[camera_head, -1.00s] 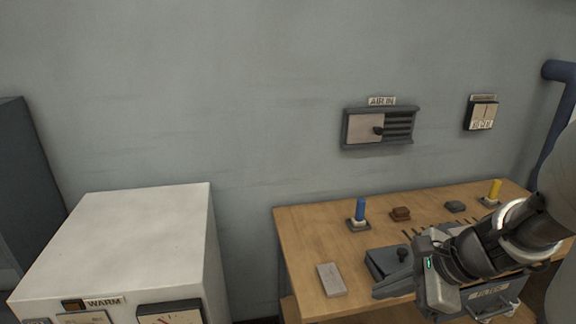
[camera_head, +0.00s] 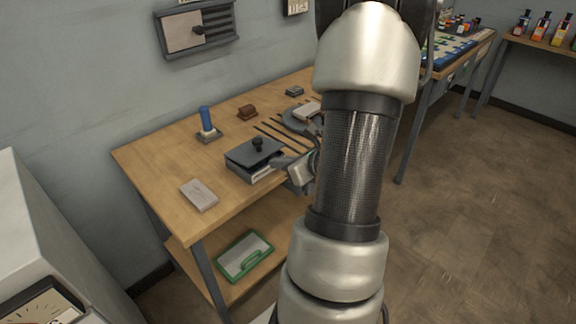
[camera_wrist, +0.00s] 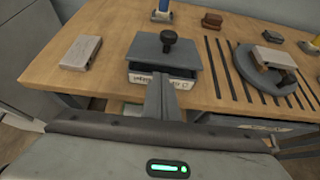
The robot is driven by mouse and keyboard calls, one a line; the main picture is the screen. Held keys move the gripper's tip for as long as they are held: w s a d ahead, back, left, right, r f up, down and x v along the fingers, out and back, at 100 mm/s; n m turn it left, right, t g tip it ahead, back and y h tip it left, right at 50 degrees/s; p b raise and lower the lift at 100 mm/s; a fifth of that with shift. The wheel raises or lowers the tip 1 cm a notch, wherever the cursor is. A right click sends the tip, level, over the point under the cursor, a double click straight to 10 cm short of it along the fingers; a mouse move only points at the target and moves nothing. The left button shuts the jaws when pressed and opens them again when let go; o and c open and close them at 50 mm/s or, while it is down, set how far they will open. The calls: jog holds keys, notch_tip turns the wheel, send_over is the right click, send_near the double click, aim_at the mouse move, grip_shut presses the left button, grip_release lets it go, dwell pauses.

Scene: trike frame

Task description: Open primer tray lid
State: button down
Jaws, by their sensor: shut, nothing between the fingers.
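The primer tray (camera_head: 264,174) stands on the wooden bench, with a pale labelled front that also shows in the wrist view (camera_wrist: 143,78). Its dark grey lid (camera_head: 240,154) lies over the top and carries a black knob (camera_head: 258,144). In the wrist view the lid (camera_wrist: 145,50) and knob (camera_wrist: 168,38) are straight ahead. My gripper (camera_wrist: 162,80) is shut and empty, its tips low in front of the tray's front side. In the head view my gripper (camera_head: 279,162) is at the tray's right side, partly hidden by my arm. I cannot tell whether it touches the tray.
A pale block (camera_head: 199,194) lies left of the tray. A blue cylinder on a base (camera_head: 207,122) and a brown block (camera_head: 247,112) stand behind. A round grey stand (camera_wrist: 262,75) with a block is to the right, past dark slots. A green-trimmed case (camera_head: 244,256) is on the lower shelf.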

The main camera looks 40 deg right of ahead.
aim_at(266, 157)
jog(key=shift+x, duration=1.5)
jog(key=shift+r, duration=0.1)
notch_tip(266, 157, up, 2)
jog(key=g+p, duration=0.1)
jog(key=p, duration=0.3)
jog(key=shift+w+r, duration=0.15)
jog(key=r+g+p, duration=0.1)
jog(key=p, duration=0.2)
jog(key=w+r+g+p, duration=0.1)
jog(key=r+p, duration=0.1)
jog(key=p, duration=0.1)
jog(key=w+r+g+p, duration=0.1)
jog(key=p, duration=0.3)
jog(key=shift+a+r+g, duration=0.15)
jog(key=shift+r+g, duration=0.2)
jog(key=shift+g, duration=0.05)
jog(key=shift+w+r+p, duration=0.1)
jog(key=shift+r+p, duration=0.1)
jog(key=shift+p, duration=0.25)
jog(key=w+r+p, duration=0.5)
jog(key=w, duration=0.3)
jog(key=shift+w+a, duration=0.3)
jog(key=shift+w, duration=0.05)
jog(key=shift+r+p, duration=0.15)
jog(key=shift+p, duration=0.15)
